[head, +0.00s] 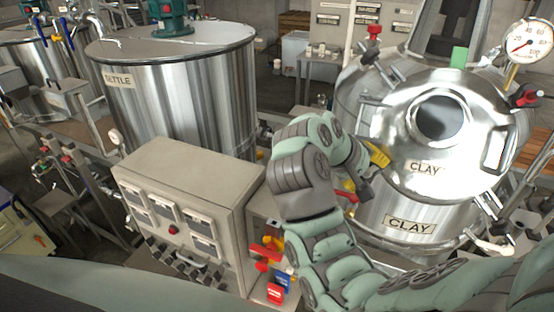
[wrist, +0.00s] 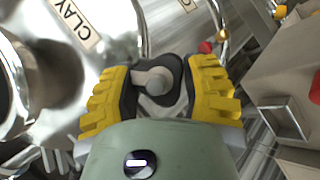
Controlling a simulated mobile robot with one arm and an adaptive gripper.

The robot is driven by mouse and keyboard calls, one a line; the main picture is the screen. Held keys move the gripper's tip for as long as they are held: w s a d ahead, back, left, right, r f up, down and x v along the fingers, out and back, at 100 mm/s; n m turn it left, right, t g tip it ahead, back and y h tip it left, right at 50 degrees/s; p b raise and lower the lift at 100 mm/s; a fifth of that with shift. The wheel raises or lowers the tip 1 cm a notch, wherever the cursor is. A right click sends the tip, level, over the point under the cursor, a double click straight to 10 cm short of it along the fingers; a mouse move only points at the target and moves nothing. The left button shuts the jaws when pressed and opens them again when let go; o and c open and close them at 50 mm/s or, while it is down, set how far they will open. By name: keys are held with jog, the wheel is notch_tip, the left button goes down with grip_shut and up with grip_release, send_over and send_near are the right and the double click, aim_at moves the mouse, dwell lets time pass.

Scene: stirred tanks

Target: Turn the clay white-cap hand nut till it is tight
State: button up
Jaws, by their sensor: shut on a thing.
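The clay vessel is a shiny steel tank with a domed lid (head: 405,130) and CLAY labels, at the right in the head view. My gripper (head: 378,155) is at the left edge of this lid. In the wrist view my gripper (wrist: 160,88) has its yellow ribbed fingers on both sides of a black hand nut (wrist: 172,68) with a pale grey-white cap (wrist: 153,80), and is shut on it. The CLAY label (wrist: 76,22) shows at the upper left there. In the head view my gripper and arm hide this nut.
Red-capped hand nuts stand at the lid's top left (head: 373,33) and right (head: 525,96). A pressure gauge (head: 529,43) rises at the far right. A grey control box (head: 185,205) stands close left of my arm, with the SETTLE tank (head: 185,95) behind it.

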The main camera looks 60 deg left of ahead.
dwell(0.5)
jog(key=o, duration=1.2)
jog(key=shift+v, duration=6)
jog(key=shift+o, duration=0.2)
